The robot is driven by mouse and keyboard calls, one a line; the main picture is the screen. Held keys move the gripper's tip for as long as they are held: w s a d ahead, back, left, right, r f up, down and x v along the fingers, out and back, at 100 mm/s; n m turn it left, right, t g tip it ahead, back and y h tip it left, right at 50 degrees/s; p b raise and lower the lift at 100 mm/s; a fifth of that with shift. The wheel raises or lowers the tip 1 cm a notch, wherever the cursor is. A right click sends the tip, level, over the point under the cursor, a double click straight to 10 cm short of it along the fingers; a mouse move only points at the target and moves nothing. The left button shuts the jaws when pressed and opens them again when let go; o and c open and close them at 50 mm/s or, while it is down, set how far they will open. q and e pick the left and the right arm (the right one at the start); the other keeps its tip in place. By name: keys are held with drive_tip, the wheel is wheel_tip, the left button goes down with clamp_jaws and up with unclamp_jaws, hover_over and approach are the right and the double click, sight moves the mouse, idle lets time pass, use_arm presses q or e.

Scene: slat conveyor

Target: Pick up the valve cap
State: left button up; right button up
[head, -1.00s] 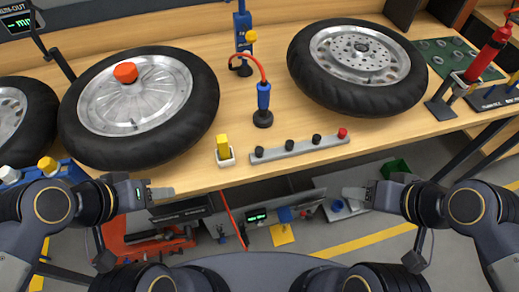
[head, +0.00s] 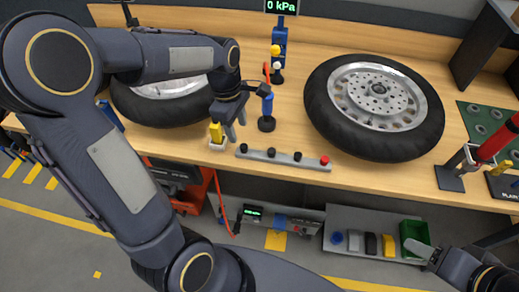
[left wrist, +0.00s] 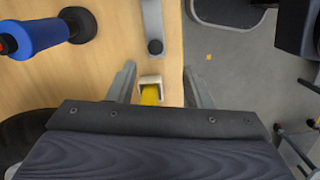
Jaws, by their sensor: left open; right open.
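No part is plainly marked as the valve cap; small black caps (head: 270,153) and one red cap (head: 324,160) stand along a grey rail (head: 304,163) on the bench. A yellow block (head: 216,131) sits upright in a small white holder left of the rail. My left gripper (head: 236,122) is open and empty, just above and beside the yellow block. In the left wrist view the yellow block (left wrist: 150,95) shows between the open fingers, partly hidden by the gripper body. A dark cap (left wrist: 155,47) on the rail lies ahead. My right gripper (head: 424,252) is open, low beyond the bench's front edge.
A blue tool (head: 267,108) stands behind the rail. One tyre (head: 320,105) lies to the right; another (head: 165,115) lies at left, partly behind my left arm. A lower shelf (head: 385,258) holds a green bin (head: 412,232).

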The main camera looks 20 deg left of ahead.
sight(244, 146)
use_arm(q)
drive_tip(key=f, duration=0.5)
drive_tip(key=d+f+p, duration=0.1)
drive_tip(key=f, duration=0.1)
drive_tip(key=shift+w+f, duration=0.2)
drive_tip(key=shift+w, duration=0.15)
clamp_jaws()
